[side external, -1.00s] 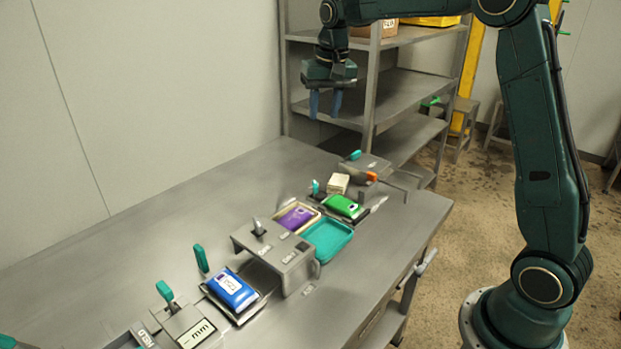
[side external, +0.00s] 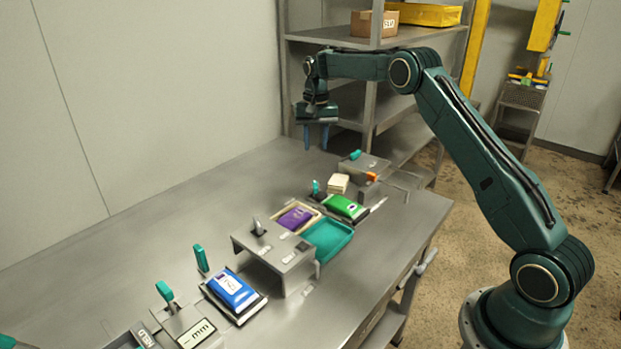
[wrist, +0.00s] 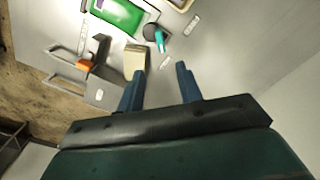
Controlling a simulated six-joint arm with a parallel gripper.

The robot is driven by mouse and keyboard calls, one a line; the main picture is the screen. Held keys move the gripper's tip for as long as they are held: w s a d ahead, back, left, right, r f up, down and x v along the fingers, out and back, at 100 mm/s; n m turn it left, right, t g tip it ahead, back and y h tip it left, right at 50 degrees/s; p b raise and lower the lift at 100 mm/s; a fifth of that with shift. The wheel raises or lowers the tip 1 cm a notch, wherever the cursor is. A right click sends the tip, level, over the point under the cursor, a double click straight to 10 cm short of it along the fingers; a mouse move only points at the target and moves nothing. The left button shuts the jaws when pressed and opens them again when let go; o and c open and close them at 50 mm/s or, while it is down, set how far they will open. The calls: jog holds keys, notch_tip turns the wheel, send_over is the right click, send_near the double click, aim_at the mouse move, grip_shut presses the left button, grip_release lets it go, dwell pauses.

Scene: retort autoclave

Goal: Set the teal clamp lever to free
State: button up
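Several teal levers stand on the steel table, and I cannot tell which is the clamp lever. One teal lever (side external: 316,187) stands beside the green pouch (side external: 345,207); a teal lever on a dark round base also shows in the wrist view (wrist: 160,42). Another teal lever (side external: 355,155) is on a grey box at the far end. Two more, an upright lever (side external: 201,258) and a tilted lever (side external: 165,291), are near the blue pouch (side external: 232,289). My gripper (side external: 316,138) is open and empty above the table's far end, apart from every lever.
A beige block (side external: 339,183) and an orange part (side external: 371,177) are near the far levers. A purple pouch (side external: 295,217), teal tray (side external: 328,239) and grey raised housing (side external: 272,245) fill the middle. A shelf rack (side external: 372,100) stands behind.

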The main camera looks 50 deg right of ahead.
aim_at(315, 184)
jog(key=shift+f, duration=0.1)
notch_tip(315, 184, down, 14)
jog(key=shift+r, duration=0.2)
dwell(0.6)
grip_shut()
